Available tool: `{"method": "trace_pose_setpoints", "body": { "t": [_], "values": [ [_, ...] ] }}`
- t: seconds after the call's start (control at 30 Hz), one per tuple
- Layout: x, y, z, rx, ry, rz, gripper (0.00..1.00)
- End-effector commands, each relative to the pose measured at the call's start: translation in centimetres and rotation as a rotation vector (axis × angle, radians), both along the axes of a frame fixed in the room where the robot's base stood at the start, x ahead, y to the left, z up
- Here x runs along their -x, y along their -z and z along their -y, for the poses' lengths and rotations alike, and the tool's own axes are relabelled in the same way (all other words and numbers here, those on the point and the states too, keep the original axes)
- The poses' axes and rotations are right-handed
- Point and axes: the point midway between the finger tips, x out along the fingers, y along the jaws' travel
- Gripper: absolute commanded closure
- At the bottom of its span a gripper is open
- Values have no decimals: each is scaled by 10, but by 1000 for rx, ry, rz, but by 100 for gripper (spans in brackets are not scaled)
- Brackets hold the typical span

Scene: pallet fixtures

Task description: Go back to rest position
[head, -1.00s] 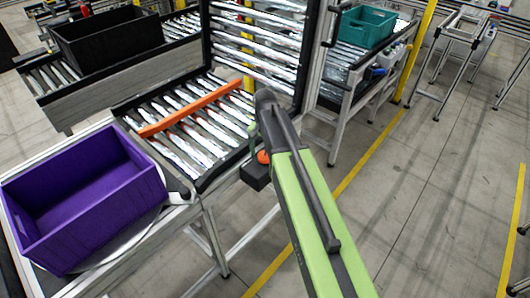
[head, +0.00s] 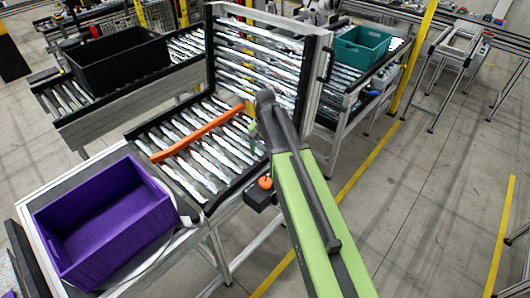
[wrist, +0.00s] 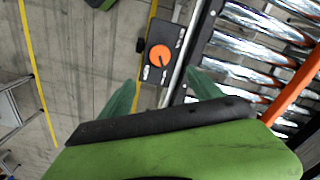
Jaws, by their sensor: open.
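My arm, green and black, reaches up the middle of the head view, and its end is over the near side of the roller conveyor. In the wrist view my gripper (wrist: 162,82) shows two green see-through fingers spread apart with nothing between them. Beyond them, in the gap, is a black control box (wrist: 160,58) with an orange knob. The same box shows in the head view (head: 260,194), just below the arm's end, at the conveyor's edge. Whether the fingers touch it cannot be told, but they look apart from it.
A purple bin (head: 105,220) stands on the left end of the near conveyor (head: 205,150), with an orange bar (head: 198,133) across the rollers. An upright roller gate (head: 255,55) stands behind. A black crate (head: 118,62) and a teal crate (head: 362,45) are farther back.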

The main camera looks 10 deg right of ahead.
Motion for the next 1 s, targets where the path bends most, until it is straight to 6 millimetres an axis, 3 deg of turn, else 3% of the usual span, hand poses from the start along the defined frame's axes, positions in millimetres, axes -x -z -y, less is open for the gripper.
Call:
{"method": "trace_pose_setpoints", "body": {
  "t": [0.3,0.47,0.57,0.7,0.8,0.9,1.0],
  "values": [
    [0,1,0,0,0,0,27],
    [2,32,1,0,1,0,27],
    [30,67,2,0,-1,0,27],
    [89,109,3,0,-112,-1,27],
    [124,118,4,1,-237,-1,27],
    [145,110,4,1,-367,-2,27],
    [142,110,4,1,-449,-2,27]
  ]
}}
